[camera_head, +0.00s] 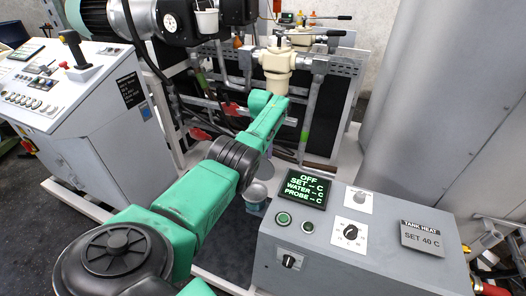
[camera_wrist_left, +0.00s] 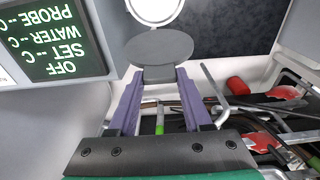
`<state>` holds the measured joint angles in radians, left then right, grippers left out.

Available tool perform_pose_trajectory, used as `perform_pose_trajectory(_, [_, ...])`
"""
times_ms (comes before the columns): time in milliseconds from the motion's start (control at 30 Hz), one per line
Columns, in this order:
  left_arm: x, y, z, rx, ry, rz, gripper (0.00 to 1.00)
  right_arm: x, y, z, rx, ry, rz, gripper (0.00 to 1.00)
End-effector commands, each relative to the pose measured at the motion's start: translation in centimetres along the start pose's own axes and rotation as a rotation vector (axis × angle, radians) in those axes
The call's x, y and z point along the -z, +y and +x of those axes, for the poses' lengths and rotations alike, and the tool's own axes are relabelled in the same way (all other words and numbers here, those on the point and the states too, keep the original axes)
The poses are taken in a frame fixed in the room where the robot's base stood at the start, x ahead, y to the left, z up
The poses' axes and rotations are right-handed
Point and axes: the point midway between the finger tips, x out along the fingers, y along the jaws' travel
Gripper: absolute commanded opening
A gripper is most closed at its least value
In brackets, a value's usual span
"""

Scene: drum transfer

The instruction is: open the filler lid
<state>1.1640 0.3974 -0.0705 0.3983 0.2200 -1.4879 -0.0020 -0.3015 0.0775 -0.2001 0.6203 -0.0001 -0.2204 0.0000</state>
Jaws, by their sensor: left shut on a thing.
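The filler lid is a flat dark grey disc (camera_wrist_left: 160,46) with a narrower tab. In the left wrist view the purple fingers of my left gripper (camera_wrist_left: 157,82) are shut on that tab. A round, bright filler mouth (camera_wrist_left: 155,8) shows just past the lid, cut by the top edge. In the head view the small pale filler neck (camera_head: 257,190) stands left of the grey control box, its mouth uncovered, with the lid (camera_head: 265,169) raised at its far side. My left gripper (camera_head: 267,153) is mostly hidden by my green arm there. My right gripper is not in view.
The grey control box (camera_head: 360,250) with its lit display (camera_head: 303,189) stands close on the right. A console (camera_head: 75,100) with a joystick is at the left. Pipes and a cream-coloured fitting (camera_head: 277,65) stand behind, and a large grey drum (camera_head: 440,110) fills the right.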

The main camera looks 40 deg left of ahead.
Motion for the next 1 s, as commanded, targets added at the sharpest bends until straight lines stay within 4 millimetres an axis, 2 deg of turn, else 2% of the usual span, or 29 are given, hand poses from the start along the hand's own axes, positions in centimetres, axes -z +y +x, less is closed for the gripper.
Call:
perform_pose_trajectory(33, [0.3, 0.0, -0.3, 0.0, 0.012, 0.001, 0.57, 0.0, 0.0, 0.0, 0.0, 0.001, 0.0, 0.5])
perform_pose_trajectory(100, [0.3, 0.0, -0.2, 0.0, 0.011, 0.001, 0.8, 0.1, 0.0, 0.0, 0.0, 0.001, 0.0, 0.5])
perform_pose_trajectory(367, [0.1, 0.0, -0.1, 0.0, 0.005, 0.0, 0.8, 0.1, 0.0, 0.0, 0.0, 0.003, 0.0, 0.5])
perform_pose_trajectory(500, [0.2, 0.0, -0.9, -0.001, 0.005, 0.001, 0.8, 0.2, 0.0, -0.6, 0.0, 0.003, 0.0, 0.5])
perform_pose_trajectory(667, [0.2, 0.0, -4.1, -0.001, 0.007, 0.0, 0.8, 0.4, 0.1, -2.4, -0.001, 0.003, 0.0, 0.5])
perform_pose_trajectory(1000, [0.2, 0.1, -12.6, -0.001, 0.01, 0.001, 0.8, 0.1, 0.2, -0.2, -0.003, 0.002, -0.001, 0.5])
